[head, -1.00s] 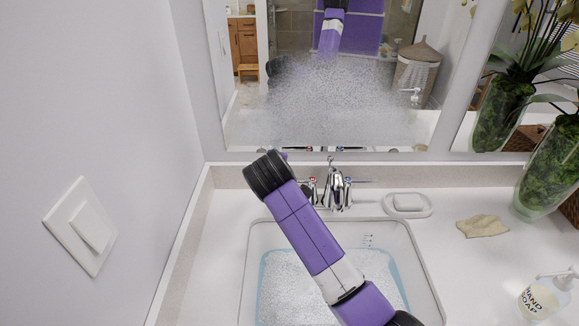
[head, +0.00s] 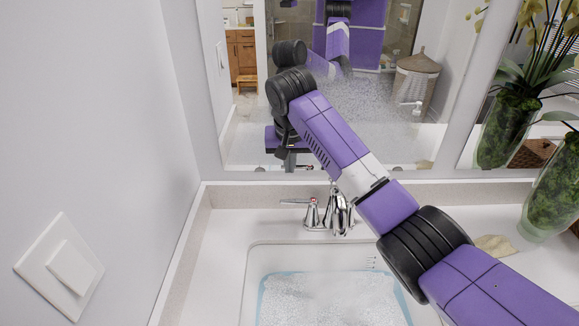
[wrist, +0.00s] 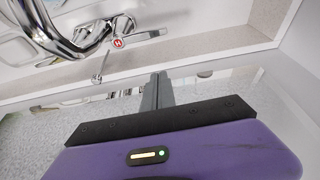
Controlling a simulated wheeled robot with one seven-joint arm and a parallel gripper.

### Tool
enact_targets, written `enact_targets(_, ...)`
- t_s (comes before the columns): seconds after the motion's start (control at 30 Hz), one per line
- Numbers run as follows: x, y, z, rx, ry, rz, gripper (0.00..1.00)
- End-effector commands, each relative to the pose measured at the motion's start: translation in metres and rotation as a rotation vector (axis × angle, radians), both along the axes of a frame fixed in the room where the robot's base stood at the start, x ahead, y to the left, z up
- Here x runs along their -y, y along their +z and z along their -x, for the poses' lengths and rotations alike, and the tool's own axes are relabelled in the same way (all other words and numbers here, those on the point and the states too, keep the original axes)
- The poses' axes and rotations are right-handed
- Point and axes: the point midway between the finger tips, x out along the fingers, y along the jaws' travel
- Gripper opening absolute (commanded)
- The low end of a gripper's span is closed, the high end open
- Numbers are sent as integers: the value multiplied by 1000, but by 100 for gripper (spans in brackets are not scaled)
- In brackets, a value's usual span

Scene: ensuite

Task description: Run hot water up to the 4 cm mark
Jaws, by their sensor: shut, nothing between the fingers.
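The faucet (head: 341,212) stands behind the white sink (head: 252,262). Its hot handle (head: 311,212) has a lever pointing left; a red H cap (wrist: 118,42) shows on it in the wrist view. Pale, blue-edged water (head: 330,298) covers the sink's bottom. The small marks (head: 373,262) on the back wall are too small to read. The arm hides the cold handle, and I cannot tell whether water is running. My gripper (head: 290,163) is shut and empty, pointing down above the back of the counter, left of the faucet. In the wrist view its fingers (wrist: 160,90) are apart from the handle.
The mirror (head: 400,145) is close behind the gripper and shows a speckled, hazy patch. A wall with a light switch (head: 70,270) is at left. The counter left of the sink is clear.

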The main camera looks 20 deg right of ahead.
Motion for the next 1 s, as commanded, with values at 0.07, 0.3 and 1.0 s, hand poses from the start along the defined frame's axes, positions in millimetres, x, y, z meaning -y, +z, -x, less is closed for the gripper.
enact_targets(0.07,2,-14,-4,-4,-2,0,0)
enact_targets(0.3,6,-49,-16,-3,0,2,0)
enact_targets(1.0,-2,-75,10,1,2,1,0)
